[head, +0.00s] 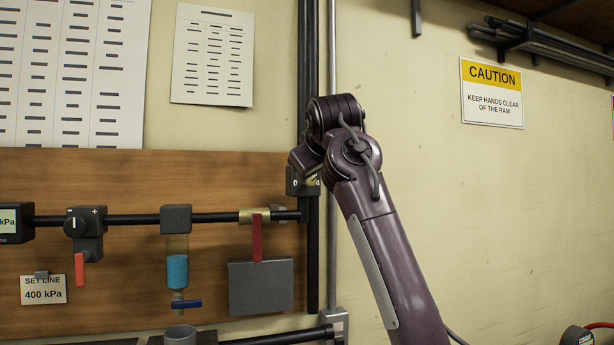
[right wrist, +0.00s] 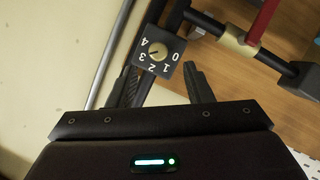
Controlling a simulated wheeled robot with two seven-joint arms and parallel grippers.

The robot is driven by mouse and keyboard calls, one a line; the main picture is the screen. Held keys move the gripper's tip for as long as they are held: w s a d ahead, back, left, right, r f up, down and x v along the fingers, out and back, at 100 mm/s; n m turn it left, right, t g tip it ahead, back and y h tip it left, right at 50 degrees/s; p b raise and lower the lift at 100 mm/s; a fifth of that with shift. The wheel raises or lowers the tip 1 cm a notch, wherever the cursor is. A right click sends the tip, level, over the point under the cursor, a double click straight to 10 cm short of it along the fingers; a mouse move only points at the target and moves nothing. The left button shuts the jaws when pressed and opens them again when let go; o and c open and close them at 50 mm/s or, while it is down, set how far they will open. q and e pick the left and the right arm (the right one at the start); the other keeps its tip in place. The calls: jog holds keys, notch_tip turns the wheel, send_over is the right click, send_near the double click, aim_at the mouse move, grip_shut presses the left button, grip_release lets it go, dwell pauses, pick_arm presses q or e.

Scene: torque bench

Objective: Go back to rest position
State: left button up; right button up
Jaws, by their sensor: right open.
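My right arm reaches up from the bottom right in the head view, its wrist in front of the black pipe, and its fingers are hidden there. In the right wrist view my right gripper (right wrist: 166,84) is open, with its two dark fingers apart and nothing between them. A dark dial box (right wrist: 158,54) with numbers 0 to 4 and a brass knob lies just beyond the fingertips. In the head view the dial box (head: 293,187) is partly hidden by my wrist. Whether the fingers touch it is unclear. My left gripper is in neither view.
A brass valve with a red lever (head: 257,238) sits left of my wrist, above a grey plate (head: 261,286). Further left on the wooden board are a blue-filled bowl (head: 177,270) and a regulator (head: 86,222). The wall below the caution sign (head: 491,93) is mostly clear.

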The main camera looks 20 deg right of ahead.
notch_tip(320, 180, down, 40)
jog(key=s+a+g+y, duration=0.2)
jog(key=g, duration=0.2)
jog(key=s+f+m+g, duration=0.1)
jog(key=s+f+g, duration=0.2)
jog(key=s+f, duration=1.6)
jog(key=s+f+m+g, duration=0.1)
jog(key=s+f+g, duration=0.4)
jog(key=s, duration=1.4)
notch_tip(320, 180, down, 38)
jog(key=s+b, duration=0.1)
jog(key=b, duration=0.7)
pick_arm(q)
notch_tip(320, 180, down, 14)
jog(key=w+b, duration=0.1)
jog(key=b, duration=0.5)
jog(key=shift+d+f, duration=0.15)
pick_arm(e)
jog(key=s+d+f, duration=0.1)
jog(key=s+f, duration=0.9)
jog(key=f, duration=0.3)
jog(key=s+d+f, duration=0.2)
jog(key=s+f, duration=0.8)
jog(key=f, duration=0.3)
jog(key=shift+d+g, duration=0.25)
jog(key=shift+g, duration=0.15)
